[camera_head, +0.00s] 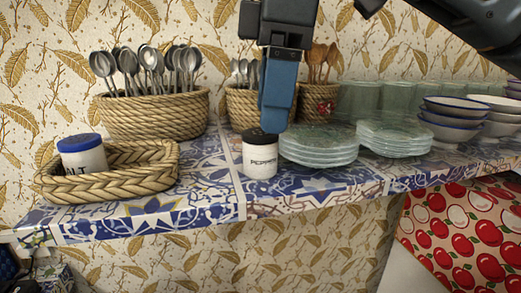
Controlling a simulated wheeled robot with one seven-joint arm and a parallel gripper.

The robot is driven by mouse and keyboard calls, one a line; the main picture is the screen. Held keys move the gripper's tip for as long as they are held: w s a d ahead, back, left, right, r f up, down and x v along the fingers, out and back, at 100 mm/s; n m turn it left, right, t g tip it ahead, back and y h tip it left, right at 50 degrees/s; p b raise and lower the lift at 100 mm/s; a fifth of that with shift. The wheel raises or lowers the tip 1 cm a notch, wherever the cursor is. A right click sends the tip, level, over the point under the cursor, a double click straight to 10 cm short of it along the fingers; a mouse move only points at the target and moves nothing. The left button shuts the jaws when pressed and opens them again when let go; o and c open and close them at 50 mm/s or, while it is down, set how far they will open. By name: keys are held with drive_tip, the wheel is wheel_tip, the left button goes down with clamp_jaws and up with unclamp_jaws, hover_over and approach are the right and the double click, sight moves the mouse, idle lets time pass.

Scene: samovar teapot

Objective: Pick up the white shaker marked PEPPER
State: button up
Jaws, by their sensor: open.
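The white shaker marked PEPPER (260,160), with a dark lid, stands upright near the front edge of the tiled shelf (210,190). My gripper (276,115) comes down from above, with a blue finger just behind or over the shaker's right side. It is open, and nothing shows held in it. The blue finger overlaps the right part of the lid in the picture; I cannot tell whether it touches. Only one finger shows clearly.
Stacks of glass plates (318,146) stand close to the shaker's right. A woven tray (110,180) at left holds a blue-lidded shaker (83,155). Spoon baskets (155,114) stand behind, with bowls (455,120) at right. The shelf in front of the shaker is clear.

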sight(260, 148)
drive_tip(key=f, duration=0.2)
drive_tip(key=a+f, duration=0.1)
drive_tip(key=f, duration=0.1)
drive_tip(key=shift+w+a+f, duration=0.1)
drive_tip(key=shift+f, duration=0.05)
drive_tip(key=c, duration=1.2)
